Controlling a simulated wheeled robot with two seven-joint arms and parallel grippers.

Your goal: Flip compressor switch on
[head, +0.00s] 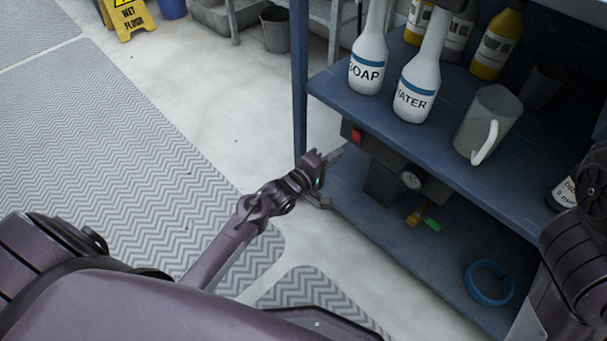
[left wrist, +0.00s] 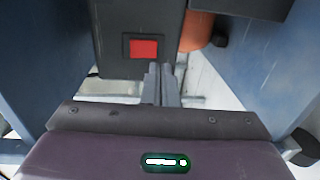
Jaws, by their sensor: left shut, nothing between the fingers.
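The compressor (head: 385,165) is a dark grey unit under the upper shelf of the blue rack. Its red switch (head: 357,134) is on the left end of its front face. In the left wrist view the switch (left wrist: 144,49) is a red rectangle in a dark frame, upper centre; whether it is on or off I cannot tell. My left gripper (head: 335,157) is shut and empty, just below and left of the switch. In the wrist view its fingertips (left wrist: 163,72) are just below and right of the switch; contact is not clear. My right gripper is out of view.
The blue shelf (head: 440,128) above holds SOAP (head: 368,60) and WATER (head: 415,90) bottles and a pitcher (head: 487,120). A blue ring (head: 489,283) lies on the lower shelf. A rack post (head: 299,80) stands beyond my gripper. The floor left is open.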

